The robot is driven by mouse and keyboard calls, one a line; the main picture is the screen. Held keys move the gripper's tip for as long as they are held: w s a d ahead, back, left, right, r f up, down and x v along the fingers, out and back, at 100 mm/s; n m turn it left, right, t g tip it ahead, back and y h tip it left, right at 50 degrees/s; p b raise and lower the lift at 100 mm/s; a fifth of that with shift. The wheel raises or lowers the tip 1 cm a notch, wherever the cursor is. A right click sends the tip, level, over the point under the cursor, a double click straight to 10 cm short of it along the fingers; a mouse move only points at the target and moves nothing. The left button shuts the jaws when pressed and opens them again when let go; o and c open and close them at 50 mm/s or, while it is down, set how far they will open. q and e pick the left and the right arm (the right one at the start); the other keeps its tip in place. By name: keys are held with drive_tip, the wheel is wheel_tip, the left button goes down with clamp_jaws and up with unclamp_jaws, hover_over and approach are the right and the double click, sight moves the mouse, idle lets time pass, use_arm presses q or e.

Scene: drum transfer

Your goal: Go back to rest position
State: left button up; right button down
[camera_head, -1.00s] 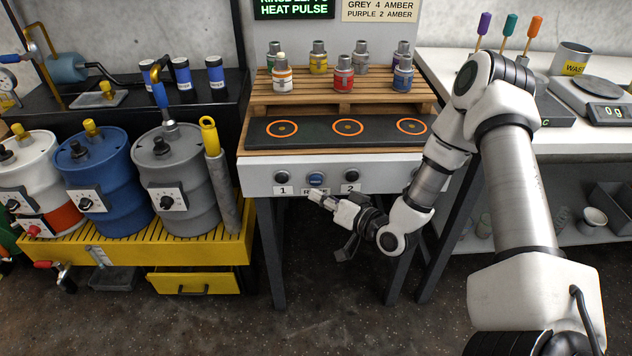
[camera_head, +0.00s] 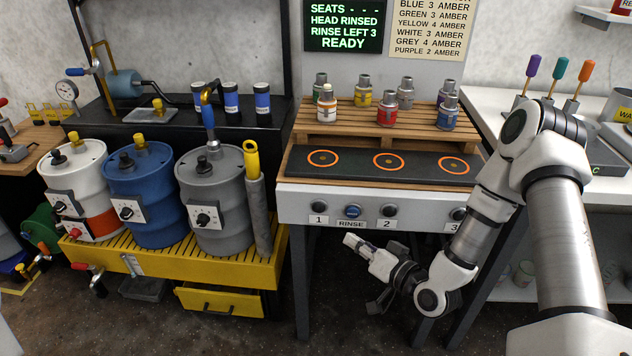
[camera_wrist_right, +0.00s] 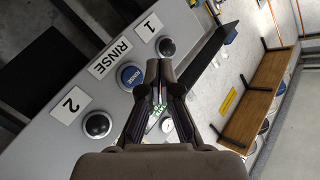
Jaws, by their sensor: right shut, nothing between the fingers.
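My right gripper (camera_head: 353,243) is shut and empty. It hangs in front of and below the white button panel (camera_head: 290,207) of the middle bench, apart from it. In the right wrist view its fingers (camera_wrist_right: 160,84) are together, with the panel and its buttons behind them. My right arm comes in from the right side of the head view. My left gripper does not show in either view.
A blue RINSE button (camera_head: 353,211) sits on the panel below a dark mat (camera_head: 355,166) with three orange rings. Several bottles stand on a wooden rack (camera_head: 320,127). White, blue and grey drums (camera_head: 212,225) stand left on a yellow pallet (camera_head: 265,275). A screen (camera_head: 343,25) reads READY.

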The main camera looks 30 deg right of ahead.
drive_tip(key=s+a+f+n+g+p, duration=0.4)
drive_tip(key=s+a+f+g+p, duration=0.2)
drive_tip(key=s+a+f+g, duration=0.4)
drive_tip(key=s+d+f+g+h, duration=0.1)
drive_tip(key=s+f+g+h, duration=0.1)
drive_tip(key=s, duration=0.5)
drive_tip(key=s+d+f+g+h, duration=0.1)
drive_tip(key=s+f+g+h, duration=0.1)
drive_tip(key=s, duration=0.6)
drive_tip(key=shift+s+d+f+g, duration=0.15)
drive_tip(key=shift+d+f+g, duration=0.15)
drive_tip(key=shift+f+g, duration=0.55)
